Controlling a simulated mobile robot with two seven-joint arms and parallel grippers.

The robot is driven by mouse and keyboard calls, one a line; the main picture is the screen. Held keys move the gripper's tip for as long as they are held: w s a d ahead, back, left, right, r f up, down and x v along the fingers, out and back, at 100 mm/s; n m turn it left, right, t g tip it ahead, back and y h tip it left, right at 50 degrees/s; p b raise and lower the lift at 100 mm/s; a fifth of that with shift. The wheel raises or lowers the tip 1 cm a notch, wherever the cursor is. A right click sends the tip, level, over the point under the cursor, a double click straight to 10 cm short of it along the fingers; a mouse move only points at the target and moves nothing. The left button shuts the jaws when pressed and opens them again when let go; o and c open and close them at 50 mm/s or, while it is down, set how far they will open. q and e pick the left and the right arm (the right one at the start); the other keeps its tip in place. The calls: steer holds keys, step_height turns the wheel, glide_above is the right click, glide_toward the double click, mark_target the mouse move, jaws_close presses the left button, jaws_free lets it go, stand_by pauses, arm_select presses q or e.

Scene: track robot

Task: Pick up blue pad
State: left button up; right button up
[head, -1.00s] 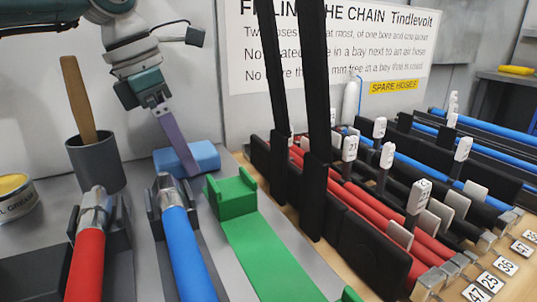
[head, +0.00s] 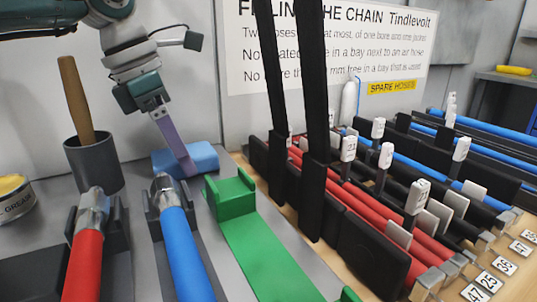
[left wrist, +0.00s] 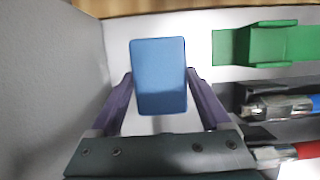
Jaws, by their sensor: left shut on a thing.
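The blue pad (head: 200,158) is a small rounded block at the back of the grey bench, near the wall and behind the green bracket. My left gripper (head: 186,165) reaches down to it from the upper left. In the left wrist view the pad (left wrist: 159,75) lies between the two purple fingers of my left gripper (left wrist: 159,95). The gripper is shut on the pad. The head view does not clearly show a gap between pad and bench. My right gripper is in neither view.
A green bracket (head: 231,197) stands just right of the pad. A blue hose (head: 187,250) and a red hose (head: 86,262) lie in black holders in front. A grey cup (head: 94,163) with a wooden handle stands left. Black uprights and racked hoses fill the right.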

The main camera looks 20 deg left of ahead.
arm_select(q)
steer(key=c, duration=0.6)
step_height(320, 180, up, 2)
steer(key=shift+r, duration=0.1)
steer(key=shift+s+d+f+m+t+y, duration=0.15)
steer(key=shift+s+d+t+y, duration=0.05)
steer(key=shift+t+y, duration=0.3)
steer(key=shift+s+d+f+m+t+y, duration=0.1)
steer(key=shift+s+d+m+t+y, duration=0.1)
steer(key=shift+t+y, duration=0.25)
steer(key=shift+d+r+t+y, duration=0.15)
steer(key=shift+r+t+y, duration=0.1)
steer(key=shift+r+y, duration=0.1)
steer(key=r, duration=0.3)
steer(key=d+r, duration=0.1)
steer(key=shift+s+r+p, duration=0.3)
steer(key=shift+s, duration=0.1)
steer(key=s+d+r+g+h, duration=0.2)
steer(key=s+d, duration=1.2)
steer(key=d, duration=0.2)
steer(key=shift+r+h+b, duration=0.3)
steer(key=shift+b, duration=0.05)
